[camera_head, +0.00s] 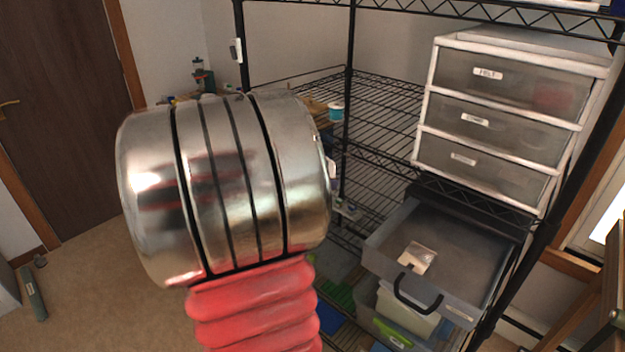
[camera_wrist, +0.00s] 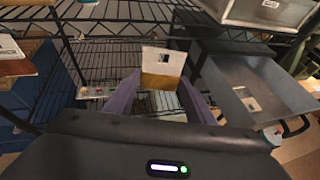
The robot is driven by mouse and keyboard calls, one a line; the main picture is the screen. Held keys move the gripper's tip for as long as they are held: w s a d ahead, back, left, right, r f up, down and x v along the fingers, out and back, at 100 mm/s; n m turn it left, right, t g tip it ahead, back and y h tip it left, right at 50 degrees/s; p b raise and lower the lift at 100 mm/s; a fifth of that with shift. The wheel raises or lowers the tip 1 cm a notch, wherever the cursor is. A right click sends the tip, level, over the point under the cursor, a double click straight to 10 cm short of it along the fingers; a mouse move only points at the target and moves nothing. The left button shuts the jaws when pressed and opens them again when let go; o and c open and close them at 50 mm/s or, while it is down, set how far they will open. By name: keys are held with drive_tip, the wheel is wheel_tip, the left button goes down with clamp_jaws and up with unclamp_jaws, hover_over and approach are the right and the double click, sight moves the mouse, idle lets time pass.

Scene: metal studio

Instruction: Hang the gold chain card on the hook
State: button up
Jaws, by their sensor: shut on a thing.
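My gripper (camera_wrist: 161,88) shows in the wrist view, its two dark purple fingers reaching forward. It is shut on a card (camera_wrist: 162,60) with a white upper part and a gold-brown lower band, which I take as the gold chain card. The card stands roughly upright between the fingertips, in front of a black wire shelf. In the head view my arm hides the gripper and the card. I cannot make out the hook for certain.
The black wire rack (camera_head: 385,95) has mostly bare shelves. A white drawer unit (camera_head: 500,105) stands on its right. Below it an open grey bin (camera_head: 470,250) holds a small pale packet (camera_head: 417,258). The bin also shows in the wrist view (camera_wrist: 270,75).

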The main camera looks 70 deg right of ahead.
drive_tip(key=s+d+f, duration=0.1)
drive_tip(key=s+d, duration=0.2)
drive_tip(key=d, duration=0.3)
drive_tip(key=shift+d+f, duration=0.2)
drive_tip(key=shift+d, duration=0.2)
idle(0.9)
idle(0.6)
drive_tip(key=o, duration=1.1)
drive_tip(key=v, duration=1.3)
drive_tip(key=shift+w+a+r, duration=0.15)
drive_tip(key=shift+w+a, duration=0.1)
drive_tip(key=shift+w, duration=0.05)
